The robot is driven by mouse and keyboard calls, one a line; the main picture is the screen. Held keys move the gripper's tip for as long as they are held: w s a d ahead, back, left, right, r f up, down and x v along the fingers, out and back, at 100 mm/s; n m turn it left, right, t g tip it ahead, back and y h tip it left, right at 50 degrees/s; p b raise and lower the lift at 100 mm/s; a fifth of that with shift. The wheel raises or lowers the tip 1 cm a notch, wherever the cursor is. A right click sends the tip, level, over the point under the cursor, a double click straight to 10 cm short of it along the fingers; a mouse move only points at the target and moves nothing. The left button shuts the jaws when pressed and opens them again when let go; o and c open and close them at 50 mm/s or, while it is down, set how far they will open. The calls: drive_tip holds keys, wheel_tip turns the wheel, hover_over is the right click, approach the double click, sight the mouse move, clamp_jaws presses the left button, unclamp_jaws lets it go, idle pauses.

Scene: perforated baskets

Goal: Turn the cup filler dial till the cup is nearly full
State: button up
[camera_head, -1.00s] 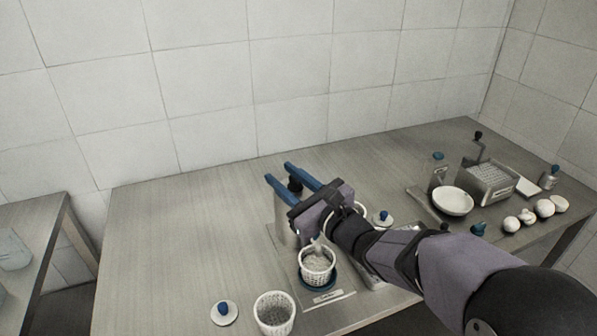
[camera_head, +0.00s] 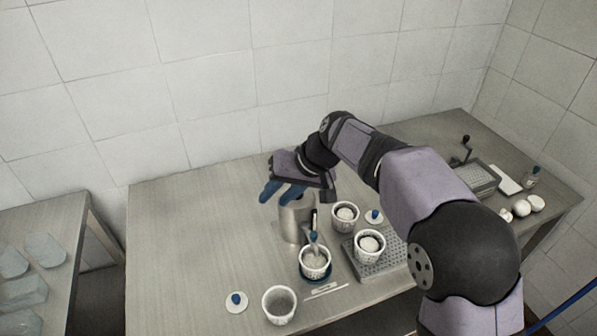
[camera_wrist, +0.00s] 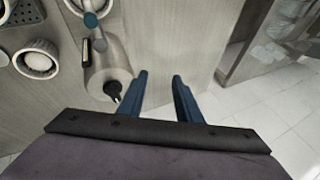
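The cup filler (camera_head: 291,222) is a metal cylinder with a blue-tipped spout (camera_head: 313,238). A white perforated cup (camera_head: 315,262) stands under the spout on a blue round base and holds pale contents; their exact level is hard to tell. My gripper (camera_head: 270,194) is above the filler, its blue fingers apart and empty. In the wrist view, my gripper (camera_wrist: 159,77) is open over bare table beside the filler (camera_wrist: 106,62). A dark knob, apparently the dial (camera_wrist: 113,89), lies just left of the left finger, not between the fingers.
Two filled white cups (camera_head: 345,216) (camera_head: 369,244) stand to the right, one on a perforated tray (camera_head: 385,262). Another cup (camera_head: 279,305) and a blue-knobbed lid (camera_head: 236,301) are at the front left. The table's left part is clear.

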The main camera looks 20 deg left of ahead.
drive_tip(key=w+d+r+n+t+h+p, duration=0.2)
drive_tip(key=w+d+r+n+t+h, duration=0.15)
drive_tip(key=w, duration=0.35)
drive_tip(key=shift+g+y, duration=0.35)
drive_tip(key=shift+g, duration=0.1)
drive_tip(key=shift+s+d+p+x, duration=0.15)
drive_tip(key=shift+p+x, duration=0.65)
drive_tip(key=shift+x, duration=1)
drive_tip(key=shift+s+d+p+x, duration=0.1)
drive_tip(key=shift+p+x, duration=0.7)
drive_tip(key=shift+x, duration=1)
drive_tip(key=shift+f, duration=0.15)
drive_tip(key=shift+c, duration=0.3)
clamp_jaws()
